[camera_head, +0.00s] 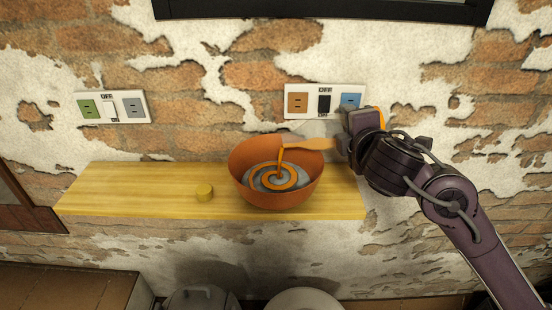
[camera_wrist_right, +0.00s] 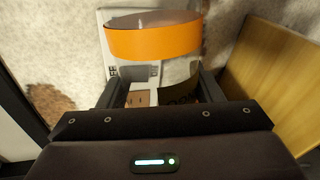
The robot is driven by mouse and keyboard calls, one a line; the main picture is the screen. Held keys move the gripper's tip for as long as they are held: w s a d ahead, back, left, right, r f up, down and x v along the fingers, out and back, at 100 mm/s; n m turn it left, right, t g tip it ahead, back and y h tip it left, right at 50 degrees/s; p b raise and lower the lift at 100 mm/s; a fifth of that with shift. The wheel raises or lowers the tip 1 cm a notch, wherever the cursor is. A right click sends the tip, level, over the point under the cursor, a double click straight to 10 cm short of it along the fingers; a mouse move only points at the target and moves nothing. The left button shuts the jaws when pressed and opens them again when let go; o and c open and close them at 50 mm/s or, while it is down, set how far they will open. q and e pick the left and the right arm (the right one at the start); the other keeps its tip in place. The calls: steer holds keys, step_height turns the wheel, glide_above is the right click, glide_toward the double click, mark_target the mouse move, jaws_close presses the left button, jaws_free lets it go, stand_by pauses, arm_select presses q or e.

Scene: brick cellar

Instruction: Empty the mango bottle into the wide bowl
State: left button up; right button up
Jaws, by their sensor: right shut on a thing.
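The wide bowl (camera_head: 253,190) is orange-brown and stands upright on the wooden shelf. An orange spiral lies over grey inside it. The mango bottle (camera_head: 318,143) is clear with orange liquid in it and is tipped far over, its mouth toward the left above the bowl. A thin orange stream (camera_head: 281,158) falls from it into the bowl. My right gripper (camera_head: 350,143) is shut on the bottle, to the right of the bowl. In the right wrist view the bottle's orange liquid (camera_wrist_right: 155,40) shows between the fingers. My left gripper is in neither view.
The bowl stands on a narrow yellow wooden shelf (camera_head: 120,192) against a brick wall. Socket panels (camera_head: 112,107) are on the wall behind. The shelf's left part is clear.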

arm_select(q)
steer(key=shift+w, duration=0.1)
arm_select(e)
steer(key=shift+a+r, duration=0.1)
steer(key=shift+r, duration=0.15)
steer(key=shift+r, duration=0.1)
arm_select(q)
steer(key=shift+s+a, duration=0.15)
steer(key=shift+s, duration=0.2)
arm_select(e)
steer(key=shift+r+n, duration=0.15)
steer(key=shift+n, duration=0.15)
steer(key=shift+a+r, duration=0.1)
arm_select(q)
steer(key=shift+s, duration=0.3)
arm_select(e)
steer(key=shift+r+h, duration=0.2)
steer(key=shift+h, duration=0.1)
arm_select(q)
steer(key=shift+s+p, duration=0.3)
arm_select(e)
steer(key=shift+a+r+n, duration=0.15)
steer(key=shift+r+n, duration=0.05)
steer(key=shift+n, duration=0.1)
